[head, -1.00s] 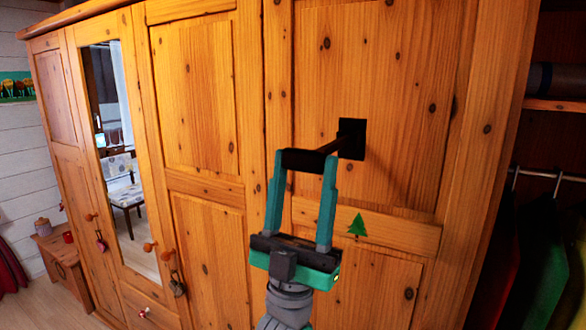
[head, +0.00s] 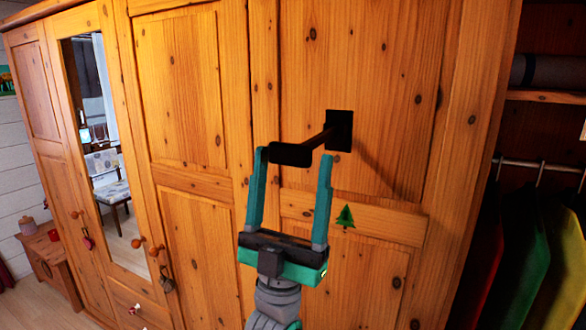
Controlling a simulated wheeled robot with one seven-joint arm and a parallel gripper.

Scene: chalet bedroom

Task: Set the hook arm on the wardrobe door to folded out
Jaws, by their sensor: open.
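The hook arm (head: 319,140) is a dark rod that stands out from a black square plate (head: 339,131) on the wardrobe door (head: 385,75). It ends in a wider black end piece (head: 290,154). The arm points away from the door, toward me and to the left. My gripper (head: 293,158) has two teal fingers pointing up. They are spread apart, with the black end piece at the level of their tips. The left fingertip overlaps the end piece's left edge in the picture; I cannot tell whether they touch.
A green tree sticker (head: 345,217) is on the door below the plate. At right is an open section with hanging clothes (head: 497,270) and a rolled item (head: 550,71) on a shelf. A mirror door (head: 103,150) and small wooden knobs are at left.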

